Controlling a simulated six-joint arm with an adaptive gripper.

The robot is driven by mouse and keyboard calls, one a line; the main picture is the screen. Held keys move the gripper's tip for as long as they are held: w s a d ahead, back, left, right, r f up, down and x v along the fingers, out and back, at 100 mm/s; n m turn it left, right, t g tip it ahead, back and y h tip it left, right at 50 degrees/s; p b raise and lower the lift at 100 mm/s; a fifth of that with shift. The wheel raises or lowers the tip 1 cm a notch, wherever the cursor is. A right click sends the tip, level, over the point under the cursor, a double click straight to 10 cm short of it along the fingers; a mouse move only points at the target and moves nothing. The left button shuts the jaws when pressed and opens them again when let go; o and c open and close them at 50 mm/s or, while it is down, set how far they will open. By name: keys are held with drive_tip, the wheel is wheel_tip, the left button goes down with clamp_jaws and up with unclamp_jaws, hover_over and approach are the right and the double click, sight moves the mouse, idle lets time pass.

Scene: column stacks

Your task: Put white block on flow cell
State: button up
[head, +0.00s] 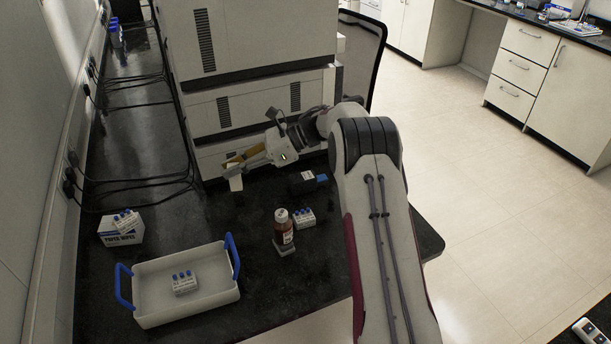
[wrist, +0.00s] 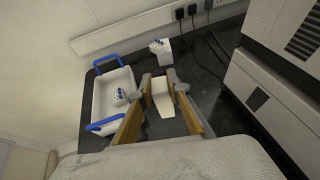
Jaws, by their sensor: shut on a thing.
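My gripper (head: 238,170) is in front of the large white instrument stack, above the black bench. Its orange-brown fingers also show in the wrist view (wrist: 160,88). They are shut on a plain white block (head: 236,183), which hangs tilted below the fingertips. The white block is also between the fingers in the wrist view (wrist: 162,100). I cannot tell for sure which thing is the flow cell. A small dark box with a white label (head: 307,181) lies on the bench right of my gripper, partly beside my arm.
A white tray with blue handles (head: 150,312) holds a blue-capped vial rack (head: 184,286). A paper wipes box (head: 121,236) bears another rack. A brown bottle (head: 284,228) stands beside a third rack (head: 304,218). The instrument stack (head: 250,60) is close behind my gripper. Cables run along the left wall.

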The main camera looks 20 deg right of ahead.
drive_tip(key=w+d+r+m+t+h, duration=0.1)
drive_tip(key=w+d+r+m+t, duration=0.2)
drive_tip(key=w+r, duration=0.1)
drive_tip(key=m+t+h, duration=0.7)
drive_tip(key=m+h, duration=0.5)
hover_over(309, 174)
drive_tip(key=shift+f, duration=2.05)
drive_tip(key=shift+s, duration=0.1)
drive_tip(key=shift+f, duration=0.1)
wheel_tip(309, 174, down, 6)
drive_tip(key=shift+f, duration=0.1)
drive_tip(key=shift+f, duration=1.8)
